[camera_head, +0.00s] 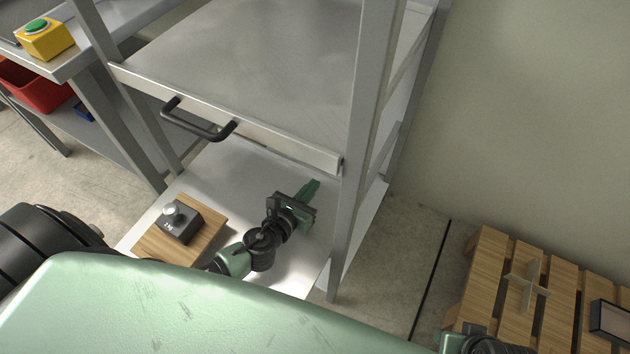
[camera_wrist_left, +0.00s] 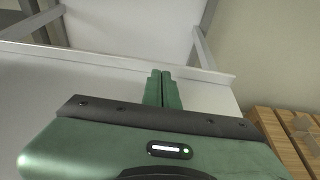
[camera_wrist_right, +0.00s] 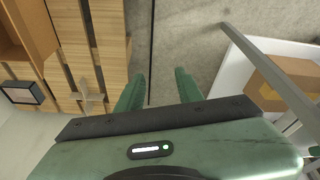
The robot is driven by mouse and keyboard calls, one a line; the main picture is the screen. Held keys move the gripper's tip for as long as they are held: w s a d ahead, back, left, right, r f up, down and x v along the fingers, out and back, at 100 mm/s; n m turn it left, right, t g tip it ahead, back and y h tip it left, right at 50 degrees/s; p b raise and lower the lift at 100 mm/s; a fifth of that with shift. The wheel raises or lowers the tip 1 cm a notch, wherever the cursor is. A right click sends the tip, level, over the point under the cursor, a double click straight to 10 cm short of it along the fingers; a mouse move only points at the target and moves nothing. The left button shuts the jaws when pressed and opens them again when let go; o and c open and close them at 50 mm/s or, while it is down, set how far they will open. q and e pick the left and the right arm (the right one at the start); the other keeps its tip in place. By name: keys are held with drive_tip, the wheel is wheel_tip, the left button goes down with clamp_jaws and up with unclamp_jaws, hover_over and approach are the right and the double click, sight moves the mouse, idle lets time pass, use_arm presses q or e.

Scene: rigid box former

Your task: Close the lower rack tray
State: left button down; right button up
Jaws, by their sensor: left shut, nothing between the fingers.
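The lower rack tray (camera_head: 205,183) is a pale metal sheet that sticks out of the front of the grey rack, below an upper tray (camera_head: 255,60) with a black handle (camera_head: 200,127). A wooden block (camera_head: 160,245) with a dark box (camera_head: 180,225) lies on the lower tray's front left. My left gripper (camera_head: 312,187) is over the lower tray's right part, its fingers shut and empty, pointing into the rack; contact cannot be told. The fingers also show together in the left wrist view (camera_wrist_left: 162,88). My right gripper (camera_wrist_right: 158,88) is open and empty above the floor.
A rack post (camera_head: 350,150) stands just right of the left gripper. A wooden pallet (camera_head: 490,270) with a cross-shaped piece (camera_head: 525,285) is at the right. A bench with a yellow button box (camera_head: 45,40) and a red bin (camera_head: 35,88) is at the left.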

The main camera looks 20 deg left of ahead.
use_arm(q)
drive_tip(key=shift+w+d, duration=0.1)
drive_tip(key=shift+w, duration=1)
use_arm(e)
drive_tip(key=shift+f, duration=0.3)
